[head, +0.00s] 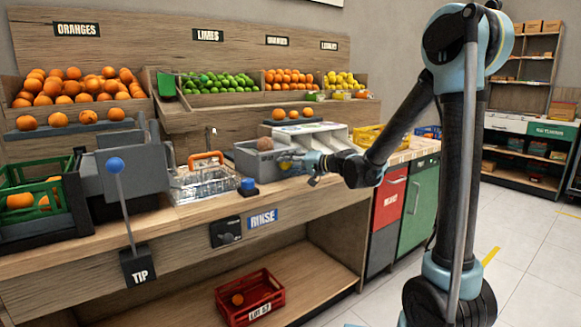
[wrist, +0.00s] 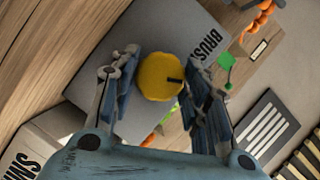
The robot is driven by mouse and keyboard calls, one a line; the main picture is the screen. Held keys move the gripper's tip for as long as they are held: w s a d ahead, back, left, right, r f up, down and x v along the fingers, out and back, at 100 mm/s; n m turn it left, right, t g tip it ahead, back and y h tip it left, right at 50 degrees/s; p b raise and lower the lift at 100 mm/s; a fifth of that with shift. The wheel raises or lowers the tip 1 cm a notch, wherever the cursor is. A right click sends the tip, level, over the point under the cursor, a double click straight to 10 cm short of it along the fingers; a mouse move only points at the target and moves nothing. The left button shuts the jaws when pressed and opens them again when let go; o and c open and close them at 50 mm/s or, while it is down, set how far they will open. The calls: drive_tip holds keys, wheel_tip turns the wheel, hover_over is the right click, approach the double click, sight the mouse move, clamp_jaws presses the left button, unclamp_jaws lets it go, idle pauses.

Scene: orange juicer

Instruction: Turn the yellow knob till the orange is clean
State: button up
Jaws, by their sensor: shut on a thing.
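The yellow knob (wrist: 158,77) sits on the grey unit marked BRUSH (wrist: 125,112) and has a short dark mark towards its right edge. My gripper (wrist: 160,82) is shut on the knob, with one finger at each side. In the head view my gripper (head: 292,163) is at the front of the grey brush unit (head: 250,163), and the knob is mostly hidden there. A dull brownish orange (head: 265,144) rests in the top of that unit. It is too small to tell how dirty it is.
Left of the unit are a wire basket with an orange handle (head: 205,180) and a blue button (head: 248,184). The TIP lever (head: 122,200) stands further left. A red crate (head: 250,299) is on the lower shelf. Fruit bins line the back.

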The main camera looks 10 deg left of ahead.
drive_tip(key=shift+w, duration=0.1)
drive_tip(key=o, duration=1)
drive_tip(key=v, duration=1.2)
